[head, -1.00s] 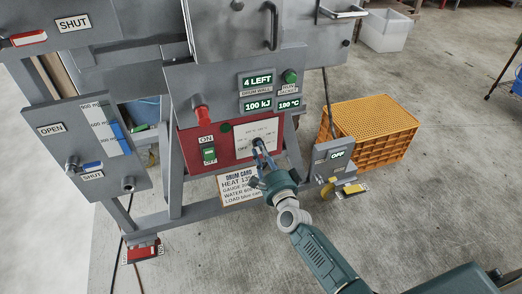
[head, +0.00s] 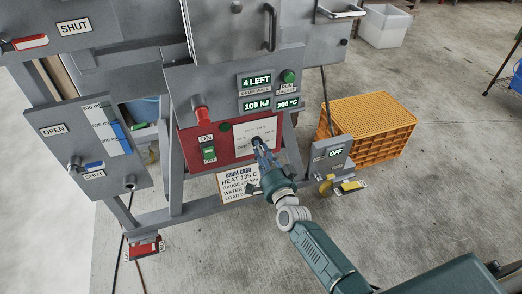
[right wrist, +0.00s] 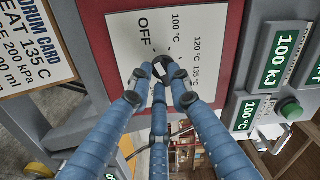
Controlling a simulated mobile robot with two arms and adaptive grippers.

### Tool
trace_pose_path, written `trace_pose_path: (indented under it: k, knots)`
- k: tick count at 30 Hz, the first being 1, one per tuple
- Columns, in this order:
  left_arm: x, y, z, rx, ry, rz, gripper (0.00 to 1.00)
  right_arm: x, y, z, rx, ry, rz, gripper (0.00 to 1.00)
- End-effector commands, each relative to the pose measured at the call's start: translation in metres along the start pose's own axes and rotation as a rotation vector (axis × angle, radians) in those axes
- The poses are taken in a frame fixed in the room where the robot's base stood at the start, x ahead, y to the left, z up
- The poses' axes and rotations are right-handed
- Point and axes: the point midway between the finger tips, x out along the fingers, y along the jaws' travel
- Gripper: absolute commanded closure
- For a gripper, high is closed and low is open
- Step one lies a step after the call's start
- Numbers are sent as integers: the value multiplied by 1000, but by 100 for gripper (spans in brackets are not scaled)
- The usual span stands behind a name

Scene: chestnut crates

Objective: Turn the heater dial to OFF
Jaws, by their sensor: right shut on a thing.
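The heater dial (right wrist: 161,69) is a small dark knob with a white mark on a pale scale plate (right wrist: 130,50). The plate carries OFF at the left in the right wrist view, then 100 °C, 120 °C and 135 °C. My right gripper (head: 258,143) is shut on the dial; its blue fingers (right wrist: 160,83) close around it in the right wrist view. The fingers hide part of the dial, so I cannot tell exactly where its mark points. The plate also shows in the head view (head: 268,126). My left gripper is not in view.
A red panel (head: 187,146) surrounds the plate, with a green ON/OFF switch (head: 209,154) and a red knob (head: 201,115) nearby. Displays (head: 257,104) above read 100 kJ and 100 °C. A drum card (head: 236,184) hangs below. An orange crate (head: 367,115) stands right.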

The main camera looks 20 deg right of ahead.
Motion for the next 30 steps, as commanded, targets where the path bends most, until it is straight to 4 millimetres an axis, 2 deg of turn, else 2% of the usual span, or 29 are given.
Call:
trace_pose_path:
  k: [8, 9, 11, 22, 26, 30]
  knots:
    - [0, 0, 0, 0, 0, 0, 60, -1, 2, 2, -3, -3, 4, 100]
    - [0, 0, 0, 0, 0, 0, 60, -1, 2, 2, -3, -3, 3, 74]
    - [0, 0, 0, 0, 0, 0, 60, -1, 2, 2, -3, -3, 3, 62]
    - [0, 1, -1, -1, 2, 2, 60, -5, 1, 1, 0, -1, 2, 62]
    - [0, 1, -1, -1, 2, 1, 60, -23, 2, 1, 0, -1, 3, 62]
    - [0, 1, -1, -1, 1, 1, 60, -53, 2, 1, -1, -3, 4, 62]
